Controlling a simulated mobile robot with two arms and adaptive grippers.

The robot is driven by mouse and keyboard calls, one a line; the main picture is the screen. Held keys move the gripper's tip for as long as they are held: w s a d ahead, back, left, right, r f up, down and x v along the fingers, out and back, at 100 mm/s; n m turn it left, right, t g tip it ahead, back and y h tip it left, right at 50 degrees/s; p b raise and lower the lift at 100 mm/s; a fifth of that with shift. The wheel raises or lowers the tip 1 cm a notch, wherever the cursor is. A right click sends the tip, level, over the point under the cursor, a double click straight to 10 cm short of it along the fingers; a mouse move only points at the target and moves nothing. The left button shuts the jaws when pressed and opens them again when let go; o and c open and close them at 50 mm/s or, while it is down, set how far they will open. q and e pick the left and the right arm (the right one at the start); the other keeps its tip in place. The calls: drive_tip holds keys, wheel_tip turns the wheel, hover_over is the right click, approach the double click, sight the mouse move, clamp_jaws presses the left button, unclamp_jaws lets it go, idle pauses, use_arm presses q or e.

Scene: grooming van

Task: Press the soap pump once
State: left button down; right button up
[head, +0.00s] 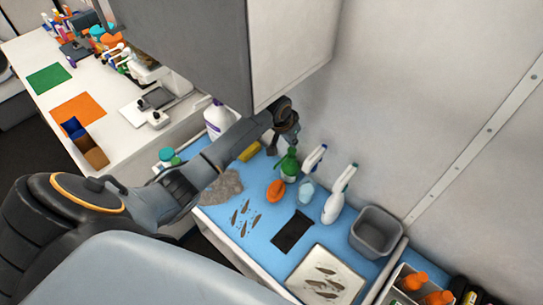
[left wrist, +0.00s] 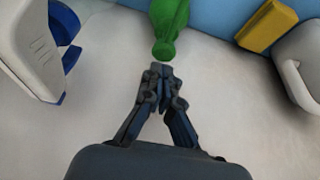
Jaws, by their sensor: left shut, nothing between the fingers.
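The green soap pump bottle (head: 289,165) stands on the blue mat (head: 222,218) near the wall. It also shows at the top of the left wrist view (left wrist: 169,22). My left gripper (head: 286,143) is shut and empty, close to the top of the green bottle. In the left wrist view my closed fingertips (left wrist: 161,70) lie just below the green bottle's end. I cannot tell whether they touch it. My right gripper is not in view.
Beside the green bottle are a white spray bottle (head: 312,160), another white bottle (head: 339,196), a light blue bottle (head: 306,192) and an orange object (head: 276,190). A yellow block (head: 249,152) lies to the left. A grey bin (head: 376,236) stands right. The cabinet (head: 290,50) hangs above.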

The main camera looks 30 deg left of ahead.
sight(292, 150)
use_arm(q)
drive_tip(key=shift+s+f+b, duration=0.1)
drive_tip(key=shift+f+b, duration=0.6)
drive_tip(key=shift+f, duration=1)
drive_tip(key=shift+r, duration=0.15)
drive_tip(key=shift+r+p, duration=1.3)
drive_tip(key=shift+r, duration=0.1)
wheel_tip(292, 150, up, 6)
